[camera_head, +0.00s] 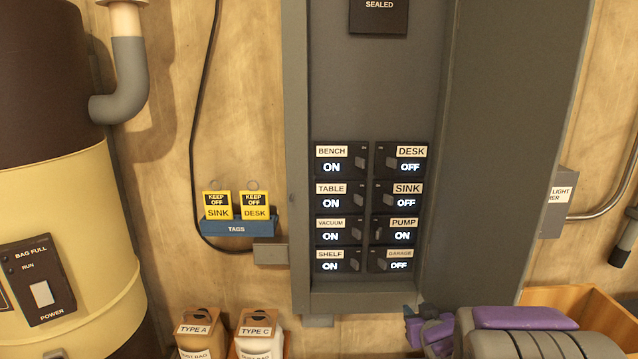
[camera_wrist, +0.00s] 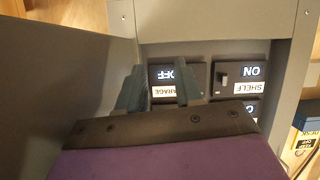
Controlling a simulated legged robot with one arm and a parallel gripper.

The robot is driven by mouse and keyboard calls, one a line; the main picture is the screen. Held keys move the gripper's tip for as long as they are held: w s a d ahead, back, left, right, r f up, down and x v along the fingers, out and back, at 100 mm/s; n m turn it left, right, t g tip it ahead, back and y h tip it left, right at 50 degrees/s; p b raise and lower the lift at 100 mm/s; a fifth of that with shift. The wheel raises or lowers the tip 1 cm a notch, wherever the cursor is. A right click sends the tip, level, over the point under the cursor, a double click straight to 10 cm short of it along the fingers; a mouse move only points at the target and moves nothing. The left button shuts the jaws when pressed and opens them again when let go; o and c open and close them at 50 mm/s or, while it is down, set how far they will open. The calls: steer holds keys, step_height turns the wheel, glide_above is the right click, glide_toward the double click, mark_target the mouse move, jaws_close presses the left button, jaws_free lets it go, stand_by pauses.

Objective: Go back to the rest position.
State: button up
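My gripper (camera_head: 427,325) is at the bottom of the head view, just below and right of the grey breaker panel (camera_head: 297,150). In the wrist view my gripper (camera_wrist: 159,88) has its two dark fingers apart, with nothing between them. The GARAGE switch (camera_head: 392,260) shows behind the fingers in the wrist view (camera_wrist: 166,73) and reads OFF. DESK (camera_head: 400,160) and SINK (camera_head: 398,195) also read OFF. PUMP (camera_head: 395,230), BENCH (camera_head: 340,160), TABLE (camera_head: 340,195), VACUUM (camera_head: 340,230) and SHELF (camera_head: 340,260) read ON.
The panel's open door (camera_head: 505,150) stands to the right. Yellow KEEP OFF tags for SINK (camera_head: 217,206) and DESK (camera_head: 254,206) sit in a blue TAGS holder (camera_head: 237,229). Bag boxes (camera_head: 197,325) stand below. A large tank (camera_head: 60,200) fills the left. A wooden box (camera_head: 590,305) is at lower right.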

steer(key=s+a+f+g, duration=0.1)
steer(key=s+a+g, duration=0.2)
steer(key=s, duration=1)
steer(key=s+a+f+m+g+b, duration=0.1)
steer(key=s+a+g, duration=0.2)
steer(key=s+g, duration=0.4)
steer(key=s+a+f+g+b, duration=0.1)
steer(key=s+a+g, duration=0.2)
steer(key=s, duration=1.8)
steer(key=shift+s+f+g, duration=0.2)
steer(key=shift+g, duration=1)
